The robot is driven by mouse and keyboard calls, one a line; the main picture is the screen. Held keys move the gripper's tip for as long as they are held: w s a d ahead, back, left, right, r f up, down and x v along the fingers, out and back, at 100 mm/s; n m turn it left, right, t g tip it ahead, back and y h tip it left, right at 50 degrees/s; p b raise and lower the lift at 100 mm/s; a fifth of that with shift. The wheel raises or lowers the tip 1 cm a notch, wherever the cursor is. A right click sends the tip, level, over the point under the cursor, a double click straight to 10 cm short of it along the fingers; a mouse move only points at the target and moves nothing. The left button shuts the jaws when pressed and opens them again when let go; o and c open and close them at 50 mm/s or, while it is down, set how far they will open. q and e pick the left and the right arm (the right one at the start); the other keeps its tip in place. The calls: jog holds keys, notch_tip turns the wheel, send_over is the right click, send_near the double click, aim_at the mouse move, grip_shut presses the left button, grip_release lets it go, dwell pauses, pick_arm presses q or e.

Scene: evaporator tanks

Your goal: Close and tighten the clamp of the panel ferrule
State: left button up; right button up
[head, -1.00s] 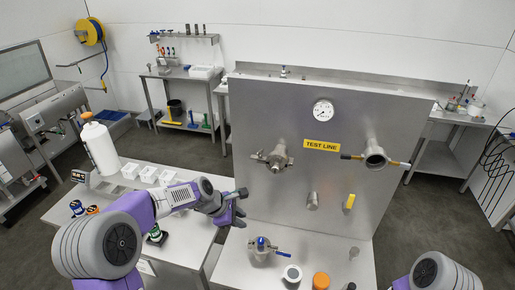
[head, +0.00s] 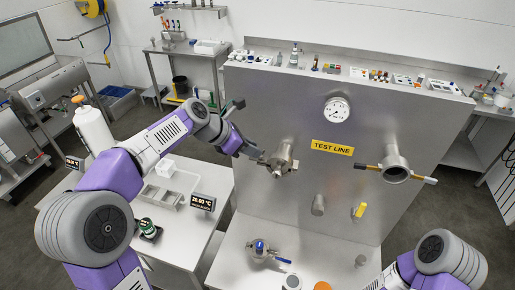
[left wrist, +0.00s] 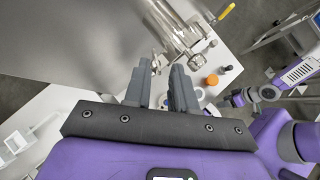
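The panel ferrule (head: 283,154) is a short steel pipe end on the left of the upright steel panel, with a metal clamp (head: 275,165) around its mouth. In the left wrist view the steel ferrule (left wrist: 172,22) and the clamp's screw and nut (left wrist: 207,44) lie just beyond the fingertips. I cannot tell whether the clamp is closed. My left gripper (head: 250,148) is close to the left side of the ferrule. In the left wrist view its two grey fingers (left wrist: 162,66) are apart with nothing between them.
The panel also carries a gauge (head: 337,110), a second pipe end with handles (head: 396,168) and a yellow-handled valve (head: 360,210). Below, a blue-handled fitting (head: 262,250) stands on the bench. A side table (head: 208,232) is at the left. Space before the panel's middle is clear.

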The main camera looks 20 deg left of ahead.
aim_at(257, 160)
pick_arm(q)
jog(key=x, duration=0.3)
jog(key=shift+w+a, duration=0.1)
jog(key=shift+w, duration=0.05)
grip_shut()
